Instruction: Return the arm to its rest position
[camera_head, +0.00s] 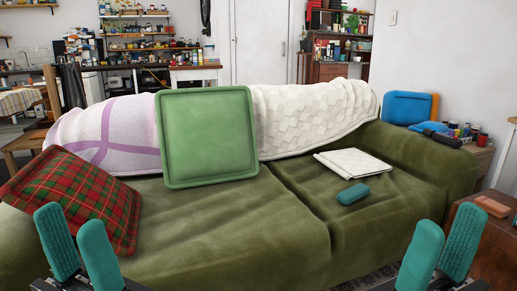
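My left gripper (79,246) is at the lower left of the head view, its two teal fingers apart with nothing between them. It is in front of the green sofa, below the red plaid cushion. My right gripper (440,254) is at the lower right, its two teal fingers also apart and empty, in front of the sofa's right end. Both grippers point upward in the picture. Most of both arms is out of view below the frame.
A brown wooden surface (497,245) stands close at the right.

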